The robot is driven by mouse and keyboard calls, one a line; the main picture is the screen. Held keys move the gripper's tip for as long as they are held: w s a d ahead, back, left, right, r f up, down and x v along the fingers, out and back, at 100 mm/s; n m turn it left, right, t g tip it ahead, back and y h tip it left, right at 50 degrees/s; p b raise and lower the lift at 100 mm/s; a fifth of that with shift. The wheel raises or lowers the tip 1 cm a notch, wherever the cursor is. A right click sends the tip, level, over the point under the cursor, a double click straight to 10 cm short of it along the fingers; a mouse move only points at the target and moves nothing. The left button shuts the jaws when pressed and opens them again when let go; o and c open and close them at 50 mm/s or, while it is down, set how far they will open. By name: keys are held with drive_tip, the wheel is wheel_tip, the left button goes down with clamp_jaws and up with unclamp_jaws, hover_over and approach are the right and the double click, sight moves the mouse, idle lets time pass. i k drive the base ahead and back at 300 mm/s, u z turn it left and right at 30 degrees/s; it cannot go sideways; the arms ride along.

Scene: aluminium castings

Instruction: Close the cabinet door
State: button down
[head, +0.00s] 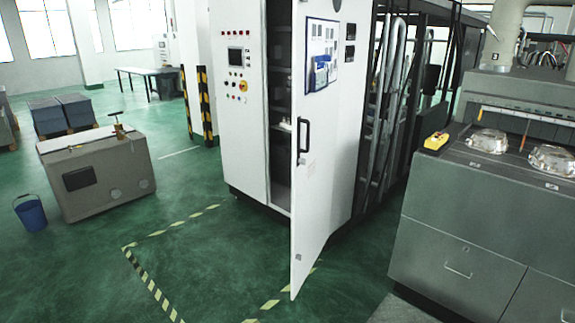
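A tall white cabinet (240,110) stands in the middle of the head view, with a control panel of buttons and a small screen on its left front. Its door (325,150) is open and swung out toward me. The door has a black handle (303,137) near its free edge, and papers on its upper part. Dark shelves (281,110) show in the gap between the door and the cabinet body. My gripper is not in view.
Yellow-black tape (150,285) marks the green floor before the cabinet. A grey workbench (470,225) with metal castings (488,141) stands at the right. A grey box-shaped unit (95,170) and blue bucket (31,213) stand at the left. Floor left of the door is clear.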

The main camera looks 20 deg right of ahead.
sight(318, 25)
drive_tip(key=u, duration=0.25)
drive_tip(key=i, duration=0.95)
drive_tip(key=u, duration=0.05)
